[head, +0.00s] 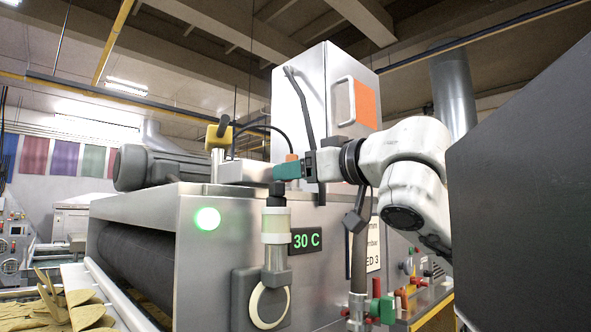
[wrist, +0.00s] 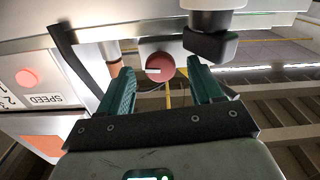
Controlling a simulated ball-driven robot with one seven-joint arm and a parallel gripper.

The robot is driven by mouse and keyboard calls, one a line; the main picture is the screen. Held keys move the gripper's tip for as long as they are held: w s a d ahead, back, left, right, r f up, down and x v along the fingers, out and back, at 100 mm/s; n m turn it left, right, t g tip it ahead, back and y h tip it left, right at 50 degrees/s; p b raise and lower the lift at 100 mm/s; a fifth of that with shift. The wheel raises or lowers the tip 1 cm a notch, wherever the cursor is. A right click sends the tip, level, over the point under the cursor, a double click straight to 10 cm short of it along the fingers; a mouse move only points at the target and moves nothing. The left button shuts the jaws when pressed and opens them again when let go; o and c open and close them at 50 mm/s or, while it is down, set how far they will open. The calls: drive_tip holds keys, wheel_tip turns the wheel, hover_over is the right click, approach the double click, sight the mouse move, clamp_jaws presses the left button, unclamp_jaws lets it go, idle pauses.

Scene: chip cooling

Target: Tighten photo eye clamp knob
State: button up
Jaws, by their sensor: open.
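In the wrist view a round red knob (wrist: 160,66) with a pale stripe shows between the two green fingertips. My gripper (wrist: 161,72) is open, one finger on each side of the knob in the picture; I cannot tell whether the tips reach around it, and I see no contact. In the head view my gripper (head: 276,171) points left above the machine top, and the knob is not clearly visible. A yellow photo eye (head: 220,134) sits on a pale post left of my gripper.
A dark-capped cream cylinder (head: 276,222) stands just below my gripper; its dark block (wrist: 210,45) is close to one finger in the wrist view. A steel cabinet (head: 300,95) rises behind. A black cable (head: 268,129) arches behind the fingers. A dark panel (head: 520,190) fills the right.

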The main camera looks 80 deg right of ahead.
drive_tip(key=shift+w+d, duration=0.35)
drive_tip(key=shift+w, duration=0.2)
drive_tip(key=shift+c, duration=0.5)
drive_tip(key=c, duration=1)
drive_tip(key=shift+o, duration=0.2)
drive_tip(key=shift+n, duration=0.4)
drive_tip(key=shift+d+r+n+b, duration=0.1)
drive_tip(key=shift+n+b, duration=0.85)
drive_tip(key=shift+n, duration=8.15)
